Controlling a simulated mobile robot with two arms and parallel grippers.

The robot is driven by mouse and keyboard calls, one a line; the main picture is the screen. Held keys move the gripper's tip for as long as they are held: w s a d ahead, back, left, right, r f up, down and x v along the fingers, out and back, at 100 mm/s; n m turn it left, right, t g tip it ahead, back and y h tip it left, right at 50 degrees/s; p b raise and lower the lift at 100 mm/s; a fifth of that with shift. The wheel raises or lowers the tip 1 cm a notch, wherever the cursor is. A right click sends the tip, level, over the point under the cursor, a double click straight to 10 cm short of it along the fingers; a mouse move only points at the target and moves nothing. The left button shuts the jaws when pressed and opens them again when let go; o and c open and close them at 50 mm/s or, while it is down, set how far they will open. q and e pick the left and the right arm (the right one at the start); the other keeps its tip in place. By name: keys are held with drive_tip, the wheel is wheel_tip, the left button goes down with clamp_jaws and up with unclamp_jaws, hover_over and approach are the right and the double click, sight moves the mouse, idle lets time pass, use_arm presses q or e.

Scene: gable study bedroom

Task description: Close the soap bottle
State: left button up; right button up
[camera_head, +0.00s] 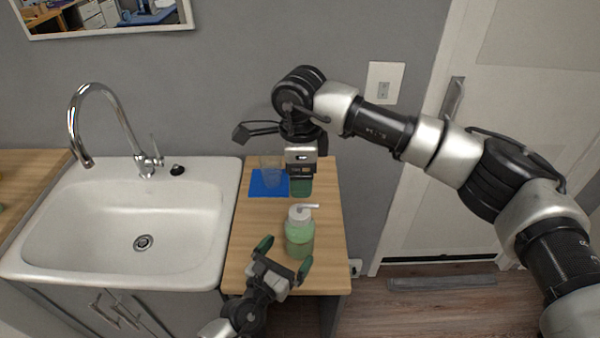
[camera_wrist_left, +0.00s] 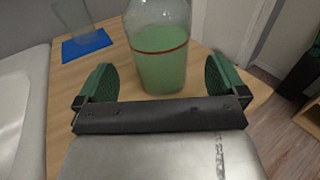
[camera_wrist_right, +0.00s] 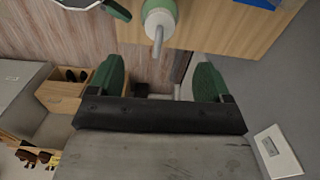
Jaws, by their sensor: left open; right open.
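The soap bottle (camera_head: 299,240) is clear with green soap and stands upright on the wooden counter. Its white pump top (camera_head: 301,211) sits at the neck, spout toward the right; I cannot tell how tightly it sits. My left gripper (camera_head: 284,257) is open in front of the bottle. In the left wrist view the bottle (camera_wrist_left: 160,62) stands just ahead, between the lines of the open fingers (camera_wrist_left: 160,80). My right gripper (camera_head: 301,186) is open behind the bottle. In the right wrist view the pump top (camera_wrist_right: 159,16) lies beyond its empty fingers (camera_wrist_right: 160,78).
A glass (camera_head: 270,168) stands on a blue mat (camera_head: 257,187) at the counter's back. A white sink (camera_head: 190,215) with a chrome faucet (camera_head: 105,92) is to the left. A door (camera_head: 430,200) and a wall switch plate (camera_head: 384,78) are to the right.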

use_arm(q)
drive_tip(key=v, duration=0.5)
idle(0.3)
